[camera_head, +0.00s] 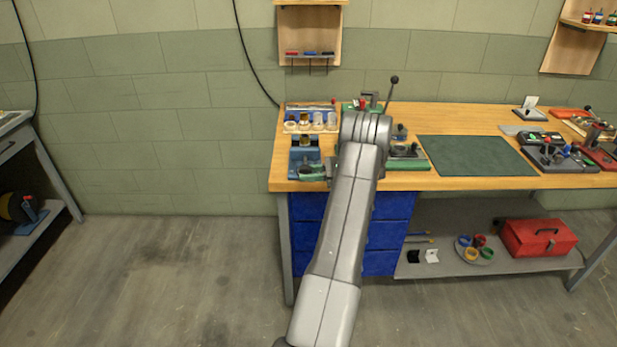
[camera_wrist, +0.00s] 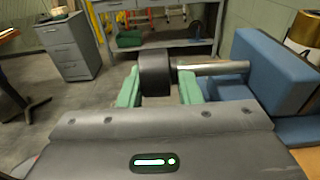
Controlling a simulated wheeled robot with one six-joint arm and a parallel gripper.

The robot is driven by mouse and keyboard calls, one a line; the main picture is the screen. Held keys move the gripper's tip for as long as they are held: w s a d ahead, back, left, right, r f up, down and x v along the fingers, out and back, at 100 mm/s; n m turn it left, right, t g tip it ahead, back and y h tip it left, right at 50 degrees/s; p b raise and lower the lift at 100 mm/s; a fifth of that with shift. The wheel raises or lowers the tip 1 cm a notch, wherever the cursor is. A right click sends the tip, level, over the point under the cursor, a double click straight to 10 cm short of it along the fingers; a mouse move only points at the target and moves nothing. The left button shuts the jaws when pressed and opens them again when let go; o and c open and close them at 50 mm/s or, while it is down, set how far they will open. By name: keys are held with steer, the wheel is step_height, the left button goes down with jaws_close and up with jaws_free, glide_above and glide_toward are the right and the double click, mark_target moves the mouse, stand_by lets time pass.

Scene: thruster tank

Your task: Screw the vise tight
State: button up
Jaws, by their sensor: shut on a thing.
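The blue vise (camera_head: 300,158) stands at the left front of the wooden workbench. A brass-coloured round part (camera_head: 304,142) shows at its top, and also at the right edge of the wrist view (camera_wrist: 305,28); I cannot tell how tightly the jaws hold it. In the wrist view the vise (camera_wrist: 268,72) is at the right, with a bare metal screw shaft (camera_wrist: 222,67) running left to a black knob (camera_wrist: 155,73). My gripper (camera_wrist: 158,90) is shut on the knob, one green finger on each side. In the head view my gripper (camera_head: 314,174) is at the vise's front, partly hidden by my arm.
A blue rack with white cups (camera_head: 318,124) stands behind the vise. A dark green mat (camera_head: 476,156) lies right of my arm, with several tools and fixtures beyond it. Blue drawers (camera_head: 390,235) are below the benchtop (camera_head: 450,118). Open floor lies in front.

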steer(key=shift+s+f+y+b, duration=0.25)
steer(key=shift+f+y+b, duration=0.2)
steer(key=shift+y, duration=0.35)
steer(key=o, duration=0.6)
steer(key=shift+r, duration=0.1)
steer(key=shift+o, duration=1.1)
steer(key=shift+s+r, duration=0.1)
steer(key=shift+r, duration=0.05)
steer(key=shift+r, duration=0.1)
steer(key=shift+d, duration=0.1)
